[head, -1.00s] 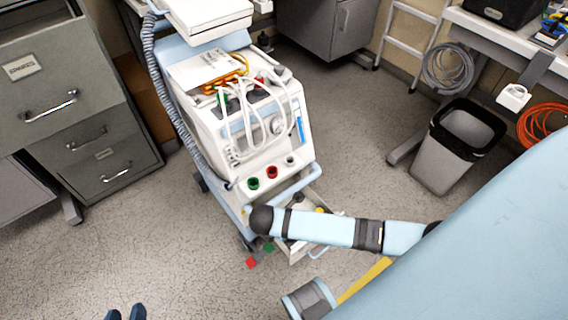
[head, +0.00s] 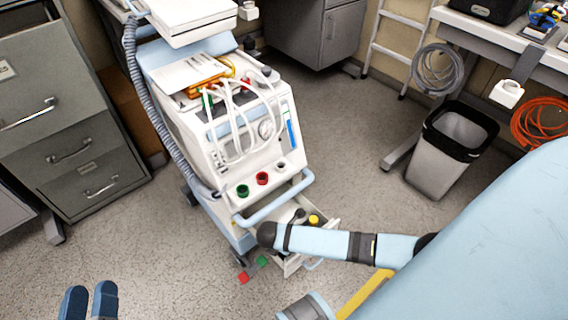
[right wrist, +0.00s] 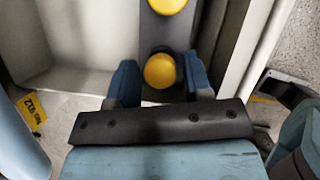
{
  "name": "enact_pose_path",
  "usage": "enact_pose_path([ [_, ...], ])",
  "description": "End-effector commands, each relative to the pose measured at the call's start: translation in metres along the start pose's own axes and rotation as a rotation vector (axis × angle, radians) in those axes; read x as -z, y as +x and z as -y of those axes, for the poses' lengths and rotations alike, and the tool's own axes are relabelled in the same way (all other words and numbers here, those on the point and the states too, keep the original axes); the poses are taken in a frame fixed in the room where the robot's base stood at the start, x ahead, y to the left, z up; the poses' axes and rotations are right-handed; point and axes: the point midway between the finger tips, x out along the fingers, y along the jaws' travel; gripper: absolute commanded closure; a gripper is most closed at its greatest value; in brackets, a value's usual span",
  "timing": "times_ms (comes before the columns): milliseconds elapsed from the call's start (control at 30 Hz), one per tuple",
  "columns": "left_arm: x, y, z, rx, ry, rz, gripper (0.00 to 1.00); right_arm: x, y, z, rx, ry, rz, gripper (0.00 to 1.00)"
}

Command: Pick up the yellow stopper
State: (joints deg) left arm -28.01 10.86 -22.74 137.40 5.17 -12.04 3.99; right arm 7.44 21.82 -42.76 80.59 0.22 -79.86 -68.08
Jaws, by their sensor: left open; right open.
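The yellow stopper (head: 314,219) sits in the open drawer (head: 292,266) at the bottom of the white pump cart in the head view. In the right wrist view a round yellow stopper (right wrist: 160,70) shows between the two blue fingers of my right gripper (right wrist: 160,78), which is open. A second yellow round shape (right wrist: 167,5) is at the top edge of that view; I cannot tell whether it is another stopper. My right fingers are hidden in the head view. My left gripper (head: 90,292) is open and empty above the floor at lower left.
The white pump unit (head: 235,120) has red, green and grey sockets and white hoses. Red (head: 243,278) and green (head: 262,262) pieces lie on the floor by the cart. Drawer walls flank my right gripper. A bin (head: 450,150) stands at right, filing drawers (head: 85,170) at left.

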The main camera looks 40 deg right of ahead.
Motion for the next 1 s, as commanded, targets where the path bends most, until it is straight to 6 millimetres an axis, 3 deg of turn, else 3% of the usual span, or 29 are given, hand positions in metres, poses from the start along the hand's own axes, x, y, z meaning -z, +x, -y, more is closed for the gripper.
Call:
enact_pose_path([
  [200, 0.002, 0.0, -0.001, -0.002, -0.001, -0.006, 0.57, 0.0, 0.0, 0.0, 0.0, 0.0, 0.0, 0.54],
  [267, 0.002, 0.0, -0.001, -0.002, -0.001, -0.005, 0.57, 0.0, 0.0, 0.0, 0.0, 0.0, 0.0, 0.66],
  [400, 0.002, 0.0, -0.001, -0.002, -0.001, -0.005, 0.57, 0.0, 0.0, 0.0, -0.001, 0.0, 0.0, 0.98],
  [767, 0.002, 0.0, -0.001, -0.002, 0.0, -0.003, 0.57, -0.001, -0.001, 0.0, -0.001, 0.0, 0.0, 0.99],
  [1000, -0.004, -0.001, 0.006, 0.023, 0.016, 0.062, 0.57, -0.01, -0.022, -0.001, -0.002, 0.0, -0.001, 0.99],
])
